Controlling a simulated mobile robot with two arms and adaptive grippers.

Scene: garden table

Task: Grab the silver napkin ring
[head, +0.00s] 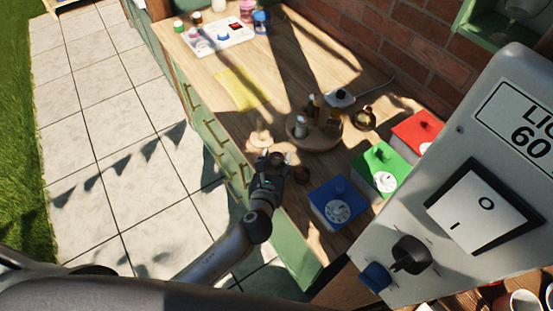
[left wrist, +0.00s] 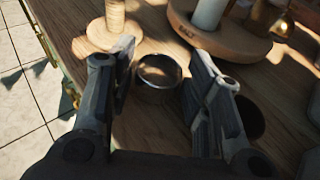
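The silver napkin ring (left wrist: 158,72) stands on the wooden worktop, seen from above in the left wrist view as a shiny round rim with a dark inside. My left gripper (left wrist: 165,64) is open, with one finger on each side of the ring and visible gaps between them. Nothing is held. In the head view my left gripper (head: 274,163) reaches over the front edge of the worktop and largely hides the ring. My right gripper does not show.
A brown ring (head: 301,174) lies close to the right finger. A wooden stand (head: 261,139) and a round tray with bottles (head: 324,141) are just behind. Blue (head: 338,204), green (head: 380,169) and red (head: 417,132) boxes stand right. A grey switch panel (head: 435,260) blocks the right view.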

